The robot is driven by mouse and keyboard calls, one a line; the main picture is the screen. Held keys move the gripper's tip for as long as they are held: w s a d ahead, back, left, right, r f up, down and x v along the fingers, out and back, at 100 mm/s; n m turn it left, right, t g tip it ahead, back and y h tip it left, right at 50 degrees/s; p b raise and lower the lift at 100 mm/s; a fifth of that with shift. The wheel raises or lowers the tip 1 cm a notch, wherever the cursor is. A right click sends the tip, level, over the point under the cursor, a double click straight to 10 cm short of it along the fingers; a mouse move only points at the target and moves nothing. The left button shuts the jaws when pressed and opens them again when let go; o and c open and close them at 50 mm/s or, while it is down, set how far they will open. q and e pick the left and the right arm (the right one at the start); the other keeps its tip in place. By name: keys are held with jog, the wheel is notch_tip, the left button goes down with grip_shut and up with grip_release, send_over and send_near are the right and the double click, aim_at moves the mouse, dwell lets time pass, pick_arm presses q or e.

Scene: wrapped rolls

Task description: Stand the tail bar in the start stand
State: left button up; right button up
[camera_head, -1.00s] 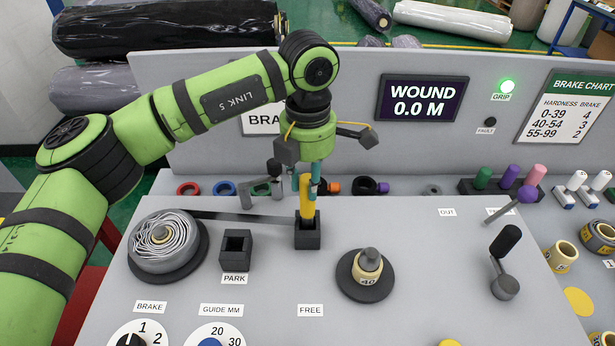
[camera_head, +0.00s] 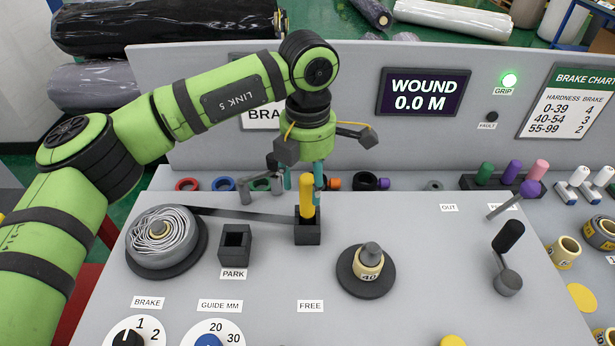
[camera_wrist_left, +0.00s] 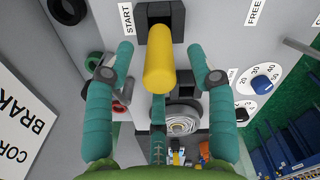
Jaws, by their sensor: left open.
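The tail bar, a yellow rod (camera_head: 307,196), stands upright in a square black socket (camera_head: 308,233). In the left wrist view the yellow bar (camera_wrist_left: 159,70) points toward the camera, and the black socket (camera_wrist_left: 160,17) has a START label beside it. A dark strip (camera_head: 255,215) runs from the wound roll (camera_head: 160,238) to the bar's socket. My left gripper (camera_head: 303,178) is open above the socket. Its teal fingers sit on both sides of the bar's top, apart from it, with clear gaps in the left wrist view (camera_wrist_left: 163,62). My right gripper is not in view.
An empty square socket labelled PARK (camera_head: 235,245) stands left of the bar. A spindle with a core marked 40 (camera_head: 368,265) is at right, and a black-handled crank (camera_head: 507,260) further right. Coloured rings line the panel's back. The GRIP light (camera_head: 509,80) glows green.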

pick_arm(q)
notch_tip(320, 180, up, 12)
dwell(0.5)
